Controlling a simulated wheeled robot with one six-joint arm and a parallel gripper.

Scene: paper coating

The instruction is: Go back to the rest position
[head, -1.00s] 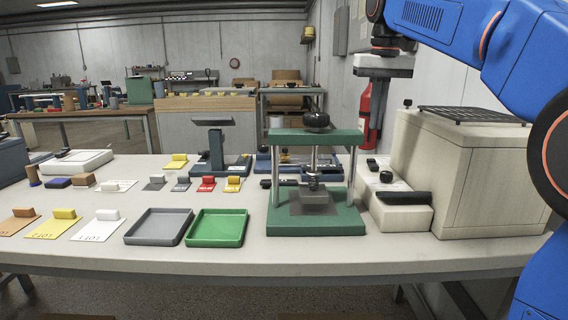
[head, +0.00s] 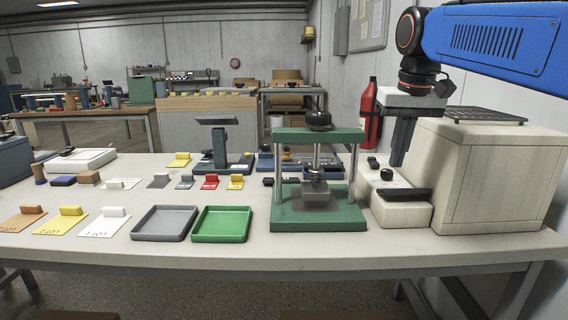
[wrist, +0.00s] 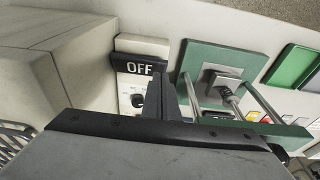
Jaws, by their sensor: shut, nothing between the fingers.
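In the wrist view the dark fingers (wrist: 160,95) stand in front of the cream device, beside a black label reading OFF (wrist: 138,66). The fingers hide part of the device's panel in that view. My blue arm reaches in from the upper right.
The green press (head: 318,222) stands left of my gripper. The tall cream cabinet (head: 490,190) with a black grate on top is close on the right. Grey tray (head: 164,237) and green tray (head: 220,237), plus several coloured cards, lie further left. A red extinguisher (head: 368,115) hangs behind.

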